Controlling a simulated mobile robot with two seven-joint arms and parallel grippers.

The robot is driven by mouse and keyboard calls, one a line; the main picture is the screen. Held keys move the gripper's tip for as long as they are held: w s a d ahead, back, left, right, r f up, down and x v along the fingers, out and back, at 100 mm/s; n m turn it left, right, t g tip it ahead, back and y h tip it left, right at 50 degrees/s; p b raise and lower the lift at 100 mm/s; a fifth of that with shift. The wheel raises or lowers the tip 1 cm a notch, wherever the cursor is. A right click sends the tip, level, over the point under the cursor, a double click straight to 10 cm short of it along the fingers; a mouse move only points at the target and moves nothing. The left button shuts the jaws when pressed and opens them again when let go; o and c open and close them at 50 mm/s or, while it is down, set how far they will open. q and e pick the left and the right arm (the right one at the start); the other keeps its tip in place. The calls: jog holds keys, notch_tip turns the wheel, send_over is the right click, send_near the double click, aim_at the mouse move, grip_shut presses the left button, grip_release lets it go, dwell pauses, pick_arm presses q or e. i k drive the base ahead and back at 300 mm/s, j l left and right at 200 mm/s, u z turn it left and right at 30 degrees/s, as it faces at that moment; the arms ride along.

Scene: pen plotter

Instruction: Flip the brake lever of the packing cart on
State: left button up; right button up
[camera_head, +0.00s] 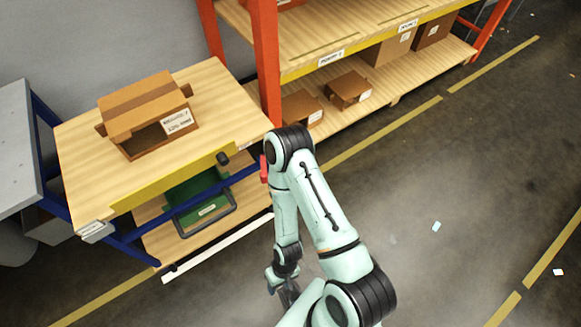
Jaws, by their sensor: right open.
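The packing cart (240,113) stands at the left, with a wooden top, a yellow front edge and a blue frame. A small red part (264,169) shows at its right front corner, partly behind my right arm; it may be the brake lever, but I cannot tell its position. A black knob (222,158) sits on the yellow edge. My right gripper (287,296) is low at the bottom middle, in front of the cart and apart from the red part. It is open, its fingertips partly hidden by my arm. My left gripper is not in view.
An open cardboard box (140,98) stands on the cart's top. A green bin (197,190) is on its lower shelf. An orange rack (266,60) with boxes stands behind. A grey table (14,140) is at the far left. Floor at the right is mostly clear, with small scraps.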

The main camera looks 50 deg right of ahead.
aim_at(263, 173)
jog(key=z, duration=1.4)
